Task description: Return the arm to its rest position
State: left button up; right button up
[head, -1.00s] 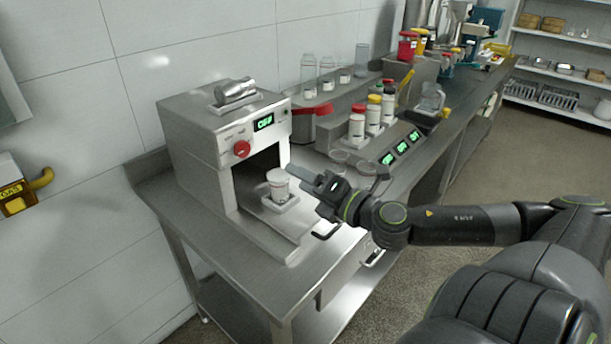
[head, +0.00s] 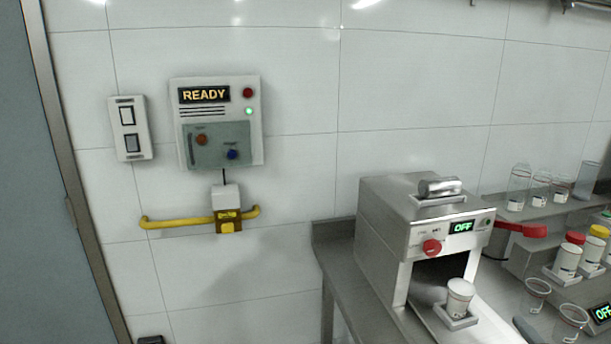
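My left gripper does not show in the head view. A dark sliver (head: 530,330) at the bottom edge, right of the white cup, may be the tip of my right gripper; too little shows to tell whether it is open or shut. The colloid mill (head: 390,235) is a steel box with a red knob (head: 432,247), a red-handled lever (head: 522,229) and a green display reading OFF. The white cup (head: 460,298) stands upright on a small tray in front of the mill's opening, with nothing seen holding it.
A wall panel (head: 218,120) reads READY, with a green light lit. Below it is a yellow gas pipe with a valve box (head: 227,213). Clear glasses (head: 537,294) and capped jars (head: 568,258) stand at right. A door (head: 50,180) is at left.

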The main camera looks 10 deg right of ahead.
jog(key=s+a+f+m+g, duration=0.3)
jog(key=s+f+m+g, duration=0.25)
jog(key=f+m, duration=0.2)
jog(key=s+a+f+m+g, duration=0.35)
jog(key=s+f+m, duration=0.3)
jog(key=f, duration=0.25)
jog(key=s+a+f+m+g+y, duration=0.25)
jog(key=s+a+f, duration=0.2)
jog(key=a, duration=0.25)
notch_tip(320, 180, down, 25)
jog(key=s+d+g, duration=0.2)
jog(key=s+a+f+g+y, duration=0.1)
jog(key=s+f, duration=1.3)
jog(key=f, duration=0.1)
jog(key=shift+a, duration=0.35)
